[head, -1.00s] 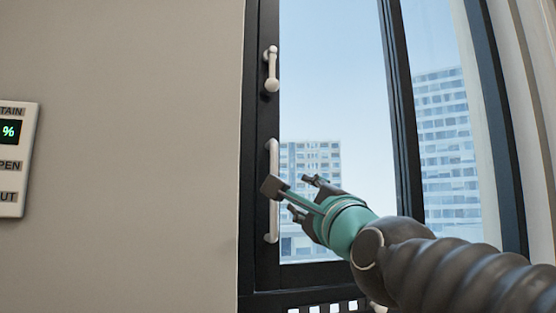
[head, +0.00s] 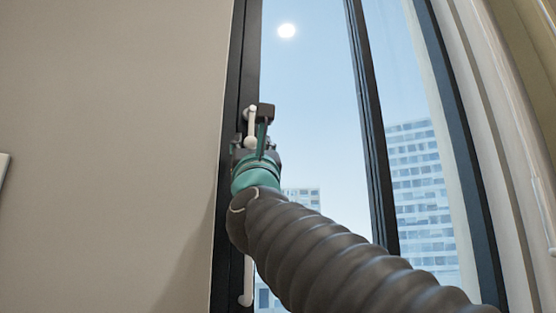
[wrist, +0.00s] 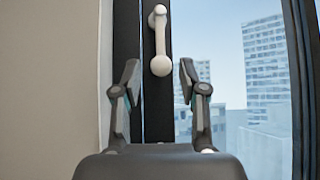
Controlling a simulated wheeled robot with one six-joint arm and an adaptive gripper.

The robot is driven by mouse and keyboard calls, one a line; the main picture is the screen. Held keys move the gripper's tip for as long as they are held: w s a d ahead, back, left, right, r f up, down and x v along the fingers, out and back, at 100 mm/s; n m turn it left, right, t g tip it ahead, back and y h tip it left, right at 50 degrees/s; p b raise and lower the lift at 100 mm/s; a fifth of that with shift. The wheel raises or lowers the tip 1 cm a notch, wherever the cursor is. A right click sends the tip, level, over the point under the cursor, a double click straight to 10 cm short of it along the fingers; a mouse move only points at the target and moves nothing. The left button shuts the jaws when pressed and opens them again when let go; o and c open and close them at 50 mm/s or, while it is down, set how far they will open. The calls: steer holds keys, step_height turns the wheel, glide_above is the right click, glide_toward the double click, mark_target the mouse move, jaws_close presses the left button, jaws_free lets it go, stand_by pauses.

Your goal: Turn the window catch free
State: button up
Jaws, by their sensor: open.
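The window catch (wrist: 160,38) is a white handle on the dark window frame, its lever hanging straight down from its pivot to a rounded end. In the head view the catch (head: 250,127) shows just beside my gripper's camera block. My gripper (wrist: 157,78) is open and empty.
A longer white pull handle (head: 247,282) is on the frame lower down, mostly hidden by my arm. A beige wall (head: 120,130) lies to the left. The window glass (head: 310,110) is to the right, and a pale curtain (head: 510,130) hangs at the far right.

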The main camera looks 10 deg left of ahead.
mark_target(251, 131)
steer(key=p+x, duration=0.3)
steer(key=x, duration=0.3)
steer(key=shift+w+r, duration=0.15)
steer(key=shift+r, duration=0.05)
jaws_close()
steer(key=shift+f, duration=0.1)
